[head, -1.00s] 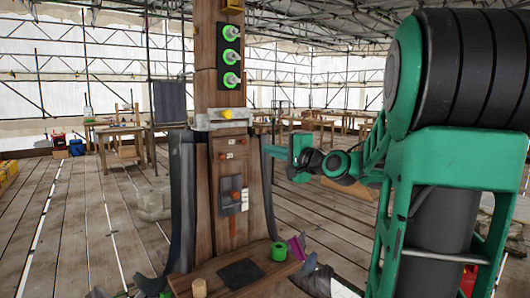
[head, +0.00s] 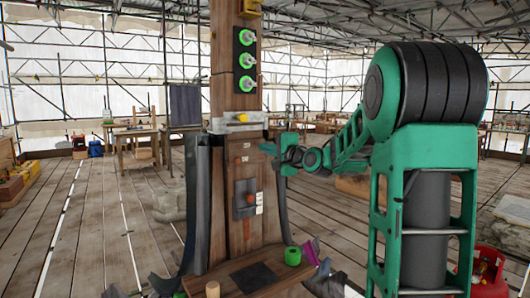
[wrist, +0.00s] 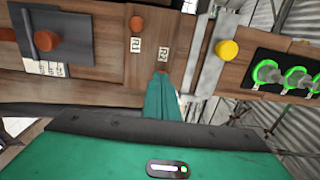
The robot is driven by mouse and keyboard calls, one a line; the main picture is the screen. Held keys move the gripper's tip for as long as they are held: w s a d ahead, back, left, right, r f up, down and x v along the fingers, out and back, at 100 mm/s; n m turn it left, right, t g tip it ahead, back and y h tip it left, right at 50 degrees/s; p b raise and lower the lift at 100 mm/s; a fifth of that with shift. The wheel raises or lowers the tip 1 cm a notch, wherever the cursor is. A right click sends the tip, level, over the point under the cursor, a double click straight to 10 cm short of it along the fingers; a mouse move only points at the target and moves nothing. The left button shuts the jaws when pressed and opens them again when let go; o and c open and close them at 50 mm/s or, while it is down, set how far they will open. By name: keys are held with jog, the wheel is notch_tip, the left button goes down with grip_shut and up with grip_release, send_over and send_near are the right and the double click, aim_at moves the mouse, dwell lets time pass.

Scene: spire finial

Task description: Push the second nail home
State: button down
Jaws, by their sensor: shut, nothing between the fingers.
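A wooden post (head: 228,190) stands upright with a nailed board on its face. One round orange-brown nail head (wrist: 137,24) shows beside a small white tag in the wrist view; it is also in the head view (head: 238,160). A second tag (wrist: 162,54) sits nearby, with a sliver of orange-brown nail (wrist: 161,72) at my fingertips, mostly hidden by them. My gripper (wrist: 163,80) is shut and empty, its teal fingers pointing at this spot; in the head view it (head: 265,149) reaches the board from the right. I cannot tell whether it touches the nail.
A pale metal band with a yellow knob (wrist: 228,50) crosses the post beside my fingers. A dark plate with a larger brown knob (wrist: 46,40) and a black panel with several green-ringed fittings (head: 246,62) are also on the post. A green roll (head: 292,256) stands on the lower ledge.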

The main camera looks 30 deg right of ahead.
jog(key=shift+w+a+r, duration=0.1)
jog(key=shift+w, duration=1.25)
jog(key=shift+s, duration=0.1)
jog(key=s, duration=1.3)
jog(key=shift+s+d, duration=0.3)
jog(key=shift+s, duration=0.1)
